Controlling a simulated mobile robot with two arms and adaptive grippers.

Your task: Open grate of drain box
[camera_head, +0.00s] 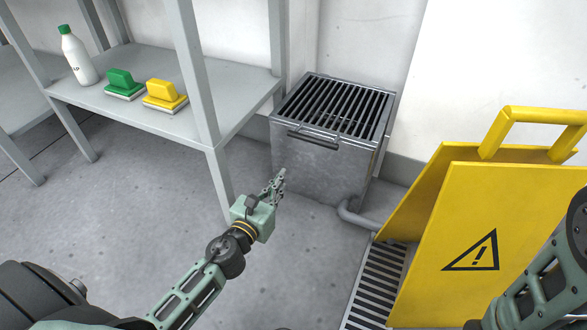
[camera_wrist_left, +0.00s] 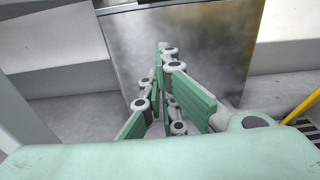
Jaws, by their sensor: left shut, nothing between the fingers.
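The drain box (camera_head: 318,172) is a grey metal box against the wall in the head view. Its slatted grate (camera_head: 338,106) lies flat and closed on top. A dark bar handle (camera_head: 313,139) sits at the grate's front edge. My left gripper (camera_head: 280,177) is shut and empty, in front of the box and below the handle. In the left wrist view, the gripper (camera_wrist_left: 163,50) points at the box's plain front face (camera_wrist_left: 190,45); the handle is not visible there. My right arm shows at the lower right of the head view, but its gripper is out of frame.
A yellow warning sign (camera_head: 480,235) stands right of the box, beside a floor drain (camera_head: 375,285). A pipe (camera_head: 358,217) runs from the box's base. A grey shelf (camera_head: 160,118) at left holds a white bottle (camera_head: 78,56), a green brush (camera_head: 123,84) and a yellow brush (camera_head: 164,95).

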